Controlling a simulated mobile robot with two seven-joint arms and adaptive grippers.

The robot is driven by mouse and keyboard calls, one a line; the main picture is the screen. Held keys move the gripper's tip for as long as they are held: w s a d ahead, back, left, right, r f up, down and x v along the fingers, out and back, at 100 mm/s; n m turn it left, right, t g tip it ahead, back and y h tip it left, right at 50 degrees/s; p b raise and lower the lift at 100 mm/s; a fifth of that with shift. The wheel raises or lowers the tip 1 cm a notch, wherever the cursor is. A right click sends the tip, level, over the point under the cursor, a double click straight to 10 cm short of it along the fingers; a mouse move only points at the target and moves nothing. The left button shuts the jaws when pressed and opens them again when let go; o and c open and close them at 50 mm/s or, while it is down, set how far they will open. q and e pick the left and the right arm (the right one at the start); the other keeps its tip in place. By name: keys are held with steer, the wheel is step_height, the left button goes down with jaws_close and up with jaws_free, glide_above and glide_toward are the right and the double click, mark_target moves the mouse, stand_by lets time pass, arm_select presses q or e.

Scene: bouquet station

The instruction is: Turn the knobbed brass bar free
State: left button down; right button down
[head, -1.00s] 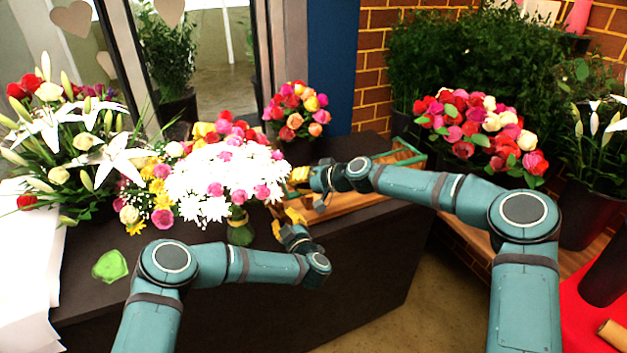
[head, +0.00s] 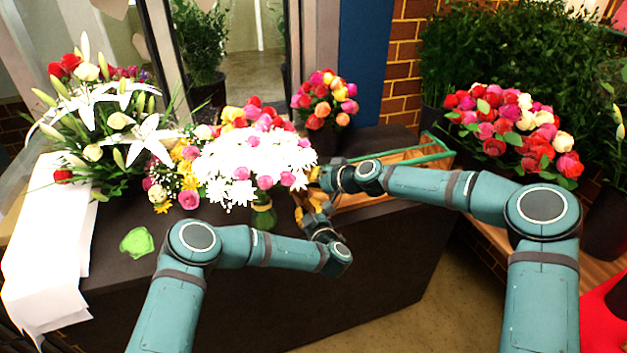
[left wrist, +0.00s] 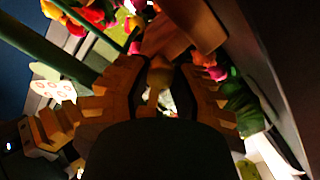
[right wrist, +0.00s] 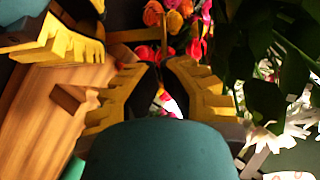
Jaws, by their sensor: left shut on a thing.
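My left gripper (head: 310,215) is at the near edge of the dark counter, right of the glass vase. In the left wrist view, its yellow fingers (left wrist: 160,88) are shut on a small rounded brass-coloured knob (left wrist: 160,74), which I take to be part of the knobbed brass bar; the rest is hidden. My right gripper (head: 320,180) is just behind and above the left one, at the wooden crate's left end. In the right wrist view, its fingers (right wrist: 164,68) stand a little apart. A thin brass-coloured upright shows between their tips; whether they grip it is unclear.
The wooden crate (head: 375,190) with a green rail (head: 432,153) lies right of the grippers. A bouquet of white flowers in a green glass vase (head: 263,214) stands close left. Lilies (head: 95,105), white paper (head: 45,250) and a green piece (head: 137,243) are further left.

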arm_select(q)
steer(key=shift+w+r, duration=0.1)
steer(key=shift+r, duration=0.15)
